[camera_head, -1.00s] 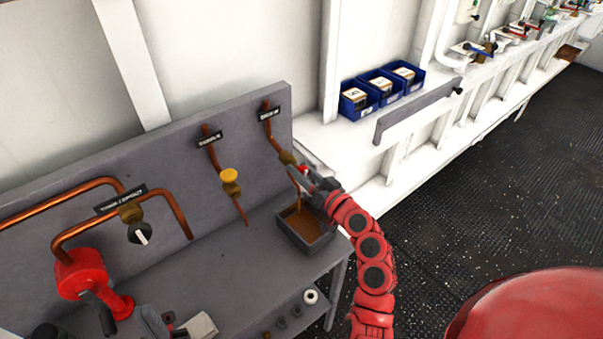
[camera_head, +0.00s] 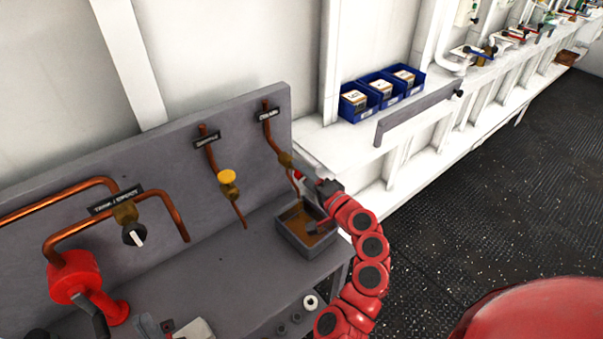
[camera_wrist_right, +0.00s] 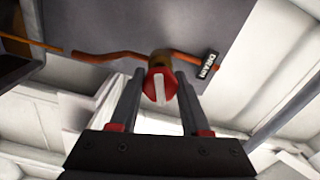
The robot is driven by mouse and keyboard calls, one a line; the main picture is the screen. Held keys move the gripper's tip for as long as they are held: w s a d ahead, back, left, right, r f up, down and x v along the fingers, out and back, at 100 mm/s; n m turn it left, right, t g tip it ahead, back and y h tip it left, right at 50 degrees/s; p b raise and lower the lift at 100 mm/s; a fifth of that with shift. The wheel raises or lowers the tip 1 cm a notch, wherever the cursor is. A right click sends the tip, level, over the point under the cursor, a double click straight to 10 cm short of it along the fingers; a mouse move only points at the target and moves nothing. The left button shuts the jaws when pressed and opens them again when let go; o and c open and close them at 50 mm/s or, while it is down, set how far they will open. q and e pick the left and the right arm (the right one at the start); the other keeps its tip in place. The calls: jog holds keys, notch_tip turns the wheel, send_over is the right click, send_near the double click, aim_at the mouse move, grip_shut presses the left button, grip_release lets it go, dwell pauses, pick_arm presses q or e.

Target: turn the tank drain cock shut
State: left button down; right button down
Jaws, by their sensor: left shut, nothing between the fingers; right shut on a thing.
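The drain cock is a red round knob with a white bar (camera_wrist_right: 160,86) on a brass valve body (camera_wrist_right: 161,60), in the copper line beside the DRAIN label (camera_wrist_right: 208,64). In the right wrist view the white bar stands across the pipe's run. My right gripper (camera_wrist_right: 159,90) is shut on the knob, one finger on each side. In the head view my right gripper (camera_head: 318,186) hides most of the knob; a red edge (camera_head: 298,175) shows. My left gripper (camera_head: 153,323) is low at the left, partly cut off by the bottom edge, shut and empty.
A grey tray (camera_head: 290,240) with brown contents sits under the drain pipe. A yellow-knobbed valve (camera_head: 227,177), a black-knobbed valve (camera_head: 134,235) and a red pump-like body (camera_head: 74,277) are to the left. Blue bins (camera_head: 360,105) stand on the white shelf behind.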

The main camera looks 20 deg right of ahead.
jog(key=m, duration=0.4)
jog(key=shift+m, duration=0.4)
jog(key=shift+f, duration=0.1)
jog(key=shift+c, duration=1.9)
grip_release()
jog(key=v, duration=1.7)
jog(key=shift+s+p, duration=0.2)
jog(key=shift+p, duration=0.1)
